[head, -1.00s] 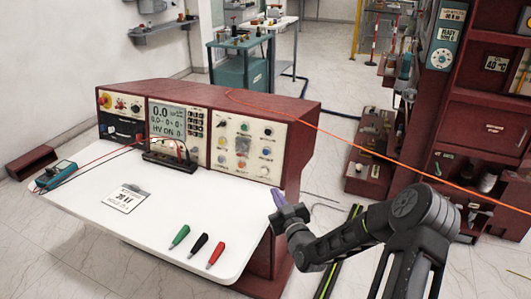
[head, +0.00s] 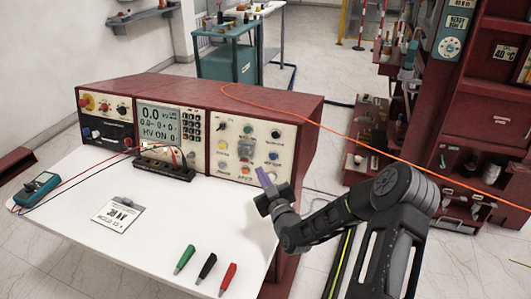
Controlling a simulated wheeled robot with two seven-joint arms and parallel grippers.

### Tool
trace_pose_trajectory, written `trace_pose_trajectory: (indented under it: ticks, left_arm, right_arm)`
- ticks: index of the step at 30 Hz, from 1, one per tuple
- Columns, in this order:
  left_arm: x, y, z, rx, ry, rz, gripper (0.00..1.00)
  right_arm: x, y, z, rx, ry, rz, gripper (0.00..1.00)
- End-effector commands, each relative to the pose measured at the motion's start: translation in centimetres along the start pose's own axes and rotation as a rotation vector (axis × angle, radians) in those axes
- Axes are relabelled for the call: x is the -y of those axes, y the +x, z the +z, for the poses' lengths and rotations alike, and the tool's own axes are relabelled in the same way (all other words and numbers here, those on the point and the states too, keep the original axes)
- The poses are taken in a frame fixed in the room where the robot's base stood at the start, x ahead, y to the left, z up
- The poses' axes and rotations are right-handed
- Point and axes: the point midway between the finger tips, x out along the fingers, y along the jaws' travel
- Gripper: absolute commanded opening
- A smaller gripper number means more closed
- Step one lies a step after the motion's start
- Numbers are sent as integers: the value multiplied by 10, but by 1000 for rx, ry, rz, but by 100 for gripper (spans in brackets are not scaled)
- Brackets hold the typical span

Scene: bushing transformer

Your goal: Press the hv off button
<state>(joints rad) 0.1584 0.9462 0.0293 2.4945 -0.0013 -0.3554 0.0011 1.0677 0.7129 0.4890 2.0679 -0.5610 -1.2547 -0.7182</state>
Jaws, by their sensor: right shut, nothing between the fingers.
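The control desk (head: 310,105) has a cream panel (head: 232,133) with several coloured knobs and buttons. My left gripper is not in view.
The display (head: 159,122) on the desk reads HV ON. A white worktop (head: 150,245) holds a black terminal block (head: 160,168), a meter (head: 37,189), a card (head: 118,212) and green, black and red probes (head: 208,265). An orange cable (head: 370,148) crosses behind my right arm.

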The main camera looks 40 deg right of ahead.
Motion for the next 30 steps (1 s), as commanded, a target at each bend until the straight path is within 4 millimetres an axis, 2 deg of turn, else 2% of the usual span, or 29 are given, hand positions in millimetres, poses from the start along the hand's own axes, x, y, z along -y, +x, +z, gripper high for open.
trace_pose_trajectory:
  ticks: [14, 28, 30]
  left_arm:
    - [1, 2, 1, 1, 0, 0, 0]
    - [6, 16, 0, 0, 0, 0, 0]
    - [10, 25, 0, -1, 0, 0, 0]
  right_arm:
    - [-3, 4, 4, 0, 0, 1, 0]
    - [-30, 41, 32, 0, 0, 2, 0]
    - [-33, 47, 40, -1, -3, 0, 0]
